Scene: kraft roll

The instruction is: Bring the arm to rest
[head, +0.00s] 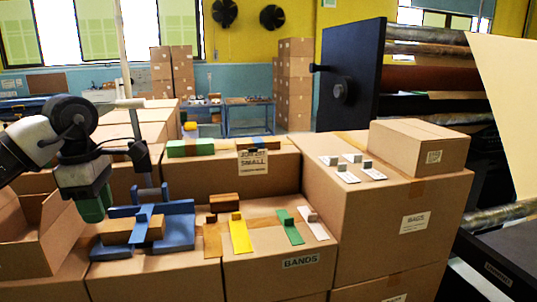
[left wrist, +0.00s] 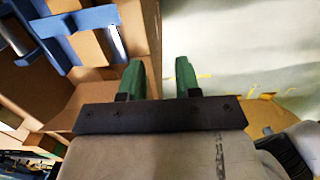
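My left arm (head: 68,120) comes in from the left in the head view, with the gripper (head: 93,212) pointing down. Its green fingers also show in the left wrist view (left wrist: 161,80), set apart with nothing between them. In the head view the gripper is just left of a blue fixture (head: 178,222) that stands on a cardboard box and has a brown block in it. The blue fixture also shows at the upper left of the left wrist view (left wrist: 88,20), off to one side of the fingers. My right gripper is not in view.
An open carton (head: 35,240) stands close at the left. A box labelled BANDS (head: 275,262) carries a yellow strip (head: 240,236), a green strip (head: 289,228) and others. A taller box (head: 405,205) at right bears white tags and a smaller box (head: 415,148). A large roll machine (head: 350,75) stands behind.

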